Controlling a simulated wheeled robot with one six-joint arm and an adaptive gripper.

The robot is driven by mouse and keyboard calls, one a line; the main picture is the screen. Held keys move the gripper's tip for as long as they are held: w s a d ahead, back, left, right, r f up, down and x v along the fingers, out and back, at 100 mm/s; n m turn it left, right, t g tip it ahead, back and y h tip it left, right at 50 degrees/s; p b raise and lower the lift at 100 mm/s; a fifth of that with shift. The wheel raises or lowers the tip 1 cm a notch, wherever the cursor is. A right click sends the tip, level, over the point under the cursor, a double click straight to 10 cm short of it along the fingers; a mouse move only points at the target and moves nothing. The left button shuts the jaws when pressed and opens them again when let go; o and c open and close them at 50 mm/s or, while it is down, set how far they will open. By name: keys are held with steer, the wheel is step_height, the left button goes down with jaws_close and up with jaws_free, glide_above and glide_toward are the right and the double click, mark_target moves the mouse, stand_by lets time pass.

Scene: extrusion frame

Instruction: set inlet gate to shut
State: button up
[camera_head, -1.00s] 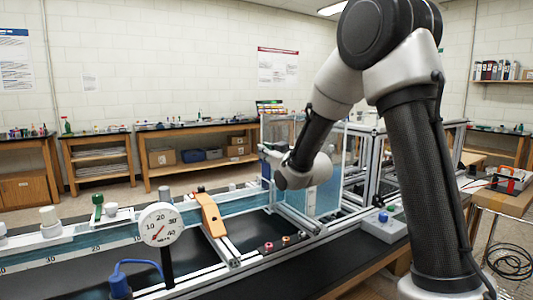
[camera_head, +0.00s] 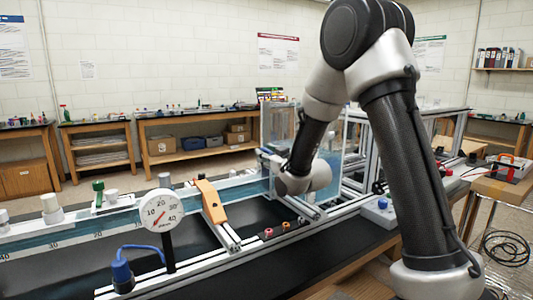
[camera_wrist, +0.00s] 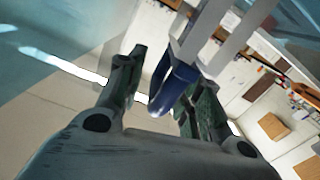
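A dark blue handle (camera_wrist: 172,88), which looks like the inlet gate's, hangs from a pale metal bar (camera_wrist: 222,35) in the wrist view. My gripper (camera_wrist: 165,85) is open, with one finger on each side of the blue handle. The handle is nearer the right finger; I cannot tell whether they touch. In the head view my wrist (camera_head: 300,178) is low beside the clear-walled tank (camera_head: 278,122) at the channel's far end. The gripper tips and the handle are mostly hidden there.
A round dial gauge (camera_head: 160,211) stands at the front of the water channel. An orange bracket (camera_head: 210,201) crosses the channel left of my wrist. A grey box with a blue button (camera_head: 381,207) sits to the right. Metal extrusion rails surround the tank.

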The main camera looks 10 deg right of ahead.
steer(key=shift+s+r, duration=0.15)
steer(key=shift+r, duration=0.1)
steer(key=v, duration=0.7)
steer(key=shift+s+d+f, duration=0.1)
steer(key=shift+s, duration=0.05)
